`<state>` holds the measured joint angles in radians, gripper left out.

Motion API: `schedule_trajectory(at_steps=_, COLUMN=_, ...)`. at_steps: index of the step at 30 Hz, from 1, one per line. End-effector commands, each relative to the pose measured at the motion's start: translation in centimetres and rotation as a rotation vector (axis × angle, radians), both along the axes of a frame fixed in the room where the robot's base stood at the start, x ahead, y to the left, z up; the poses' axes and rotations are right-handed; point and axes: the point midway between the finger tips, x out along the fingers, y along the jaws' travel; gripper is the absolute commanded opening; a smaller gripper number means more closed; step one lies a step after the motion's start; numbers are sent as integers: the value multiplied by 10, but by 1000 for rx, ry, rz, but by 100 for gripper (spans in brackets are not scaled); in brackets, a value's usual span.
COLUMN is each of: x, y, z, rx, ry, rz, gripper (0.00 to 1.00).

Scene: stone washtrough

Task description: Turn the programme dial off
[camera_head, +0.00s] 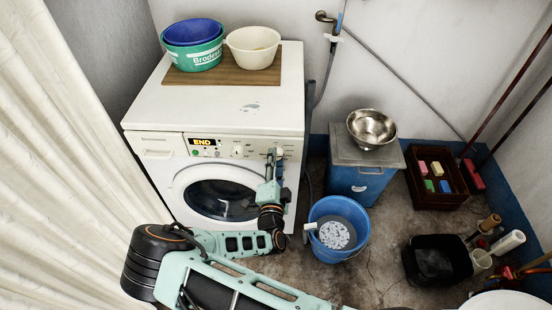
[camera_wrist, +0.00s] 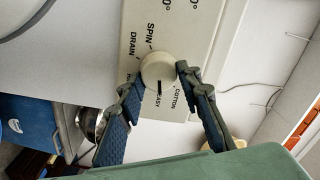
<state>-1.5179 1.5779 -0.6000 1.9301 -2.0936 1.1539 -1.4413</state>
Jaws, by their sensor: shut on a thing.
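The programme dial (camera_wrist: 157,68) is a round cream knob on the washing machine panel. Its black pointer line points down in the wrist view, near the word EASY; COTTON, SPIN and DRAIN are printed around it. My gripper (camera_wrist: 158,76) has one finger on each side of the knob, shut on it. In the head view my gripper (camera_head: 273,163) reaches up to the right end of the panel and partly hides the dial (camera_head: 279,152). The white washing machine (camera_head: 220,105) has its round door shut, and its display (camera_head: 203,142) reads END.
A second knob (camera_head: 238,150) sits left of the dial. A wooden board with a green-and-blue basin (camera_head: 193,55) and cream basin (camera_head: 253,50) lies on top. A blue bucket (camera_head: 338,235) and blue bin (camera_head: 360,182) stand right; a curtain (camera_head: 60,180) hangs left.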

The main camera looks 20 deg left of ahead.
Motion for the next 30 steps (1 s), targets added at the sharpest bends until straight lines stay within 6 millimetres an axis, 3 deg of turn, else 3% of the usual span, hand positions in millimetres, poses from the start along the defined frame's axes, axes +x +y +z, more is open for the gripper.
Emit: schedule_trajectory(at_steps=30, x=-1, y=2, z=1, rx=-938, ry=-225, rz=-1, gripper=8)
